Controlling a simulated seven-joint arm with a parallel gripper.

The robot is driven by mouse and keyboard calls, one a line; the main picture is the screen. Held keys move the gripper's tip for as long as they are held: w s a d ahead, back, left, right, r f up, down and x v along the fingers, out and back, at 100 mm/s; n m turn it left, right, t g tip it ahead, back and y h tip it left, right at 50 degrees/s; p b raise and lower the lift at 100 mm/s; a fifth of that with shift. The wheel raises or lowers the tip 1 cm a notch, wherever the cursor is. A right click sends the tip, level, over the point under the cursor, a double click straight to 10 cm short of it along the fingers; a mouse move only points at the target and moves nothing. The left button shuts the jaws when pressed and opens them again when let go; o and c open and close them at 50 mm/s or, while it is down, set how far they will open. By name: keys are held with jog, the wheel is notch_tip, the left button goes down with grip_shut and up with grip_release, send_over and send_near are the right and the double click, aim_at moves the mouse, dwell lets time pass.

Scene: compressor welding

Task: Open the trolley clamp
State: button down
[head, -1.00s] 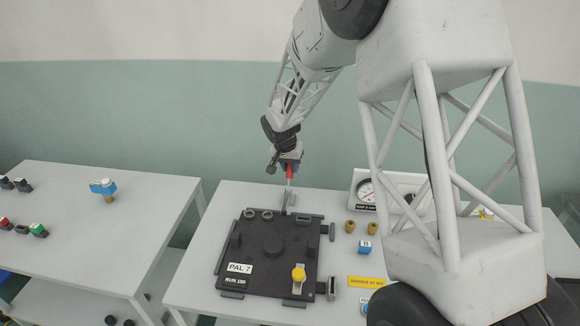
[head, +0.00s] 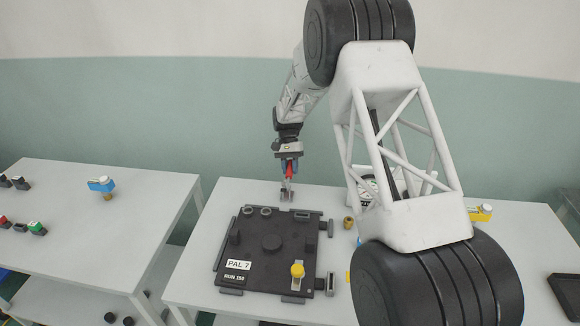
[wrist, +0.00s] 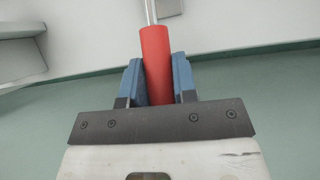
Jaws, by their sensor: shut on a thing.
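The trolley clamp has a red grip (head: 290,168) on a thin metal rod, above a grey metal foot (head: 287,195) at the far edge of the black pallet plate (head: 250,250). The lever looks near upright. My gripper (head: 289,163) is shut on the red grip from above. In the wrist view the red grip (wrist: 160,65) sits between the two blue fingers of my gripper (wrist: 157,78), with the metal rod (wrist: 151,12) running out beyond it. The clamp's foot is too small to tell its exact state.
The plate carries a PAL 7 label (head: 238,265) and a yellow knob (head: 297,271). A brass fitting (head: 348,222) stands to its right. My own arm hides much of the table's right side. A second table (head: 100,240) stands at left, across a gap.

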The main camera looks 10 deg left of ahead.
jog(key=shift+f+g, duration=0.25)
jog(key=shift+g, duration=0.05)
jog(key=c, duration=0.9)
grip_release()
jog(key=shift+r, duration=0.15)
jog(key=shift+r, duration=0.6)
notch_tip(320, 180, up, 2)
jog(key=shift+s+d+r, duration=0.25)
jog(key=shift+s+d, duration=0.65)
jog(key=shift+s, duration=1.6)
jog(key=shift+s+d+r, duration=0.2)
jog(key=shift+s+d, duration=0.7)
jog(key=shift+s, duration=1.6)
jog(key=shift+s+d+r, duration=0.25)
jog(key=shift+s+d, duration=0.65)
jog(key=shift+s, duration=1.6)
